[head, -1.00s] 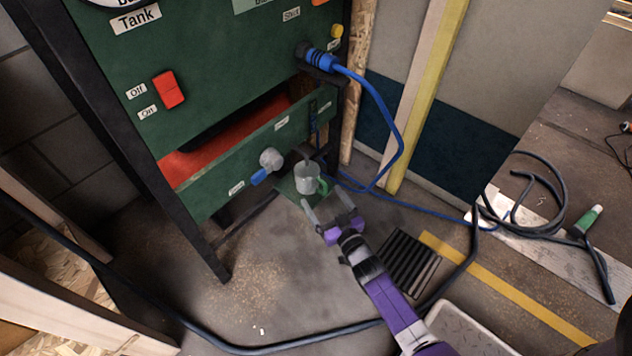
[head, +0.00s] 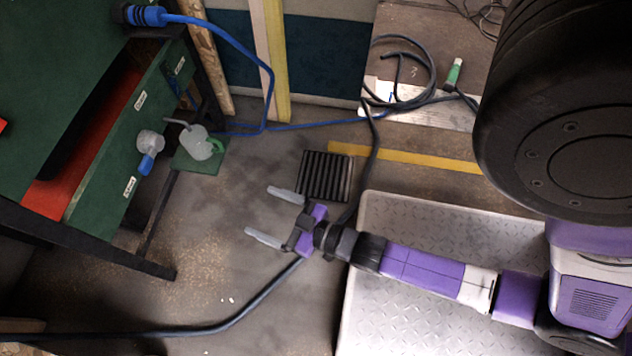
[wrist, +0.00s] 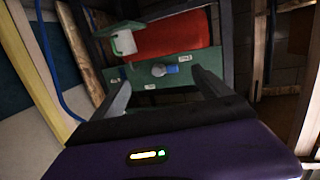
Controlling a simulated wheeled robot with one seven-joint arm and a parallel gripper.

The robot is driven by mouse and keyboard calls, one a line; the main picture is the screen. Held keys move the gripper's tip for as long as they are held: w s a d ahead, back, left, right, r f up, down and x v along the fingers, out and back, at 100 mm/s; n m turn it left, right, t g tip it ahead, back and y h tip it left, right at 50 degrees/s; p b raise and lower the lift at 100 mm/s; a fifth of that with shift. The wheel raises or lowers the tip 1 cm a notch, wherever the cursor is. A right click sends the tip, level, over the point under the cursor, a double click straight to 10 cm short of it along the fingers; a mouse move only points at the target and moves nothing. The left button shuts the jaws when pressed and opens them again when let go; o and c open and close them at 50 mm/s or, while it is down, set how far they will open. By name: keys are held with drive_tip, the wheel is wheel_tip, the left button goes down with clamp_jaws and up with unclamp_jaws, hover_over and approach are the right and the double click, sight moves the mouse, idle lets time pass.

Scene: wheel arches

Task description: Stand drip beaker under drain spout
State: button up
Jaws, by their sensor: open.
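The drip beaker (head: 203,146), pale with a green handle, stands upright on a small green plate (head: 192,168) at the panel's lower right. A short grey spout (head: 177,122) reaches from the panel towards the beaker's top; whether its tip is right over the mouth I cannot tell. Beside it is a round grey valve with a blue lever (head: 147,160). My gripper (head: 258,212) is open and empty, clear of the beaker, to its lower right in the head view. The wrist view shows the beaker (wrist: 123,43) beyond the open fingers (wrist: 160,80).
A black floor grate (head: 325,176) lies just beyond my gripper. A dark hose (head: 262,290) crosses the floor near it, and a blue hose (head: 262,75) hangs behind the beaker. The floor between gripper and plate is clear.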

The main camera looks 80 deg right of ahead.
drive_tip(key=s+a+r+n+y, duration=0.1)
drive_tip(key=s+a+r, duration=0.2)
drive_tip(key=s+r, duration=0.3)
drive_tip(key=s+a+r+n+g+y, duration=0.1)
drive_tip(key=s+a+r+y, duration=0.1)
drive_tip(key=s+r, duration=0.4)
wheel_tip(320, 180, up, 6)
drive_tip(key=shift+s+a+f, duration=0.15)
drive_tip(key=shift+s+a, duration=0.1)
drive_tip(key=shift+a, duration=0.35)
wheel_tip(320, 180, up, 36)
drive_tip(key=p, duration=3.6)
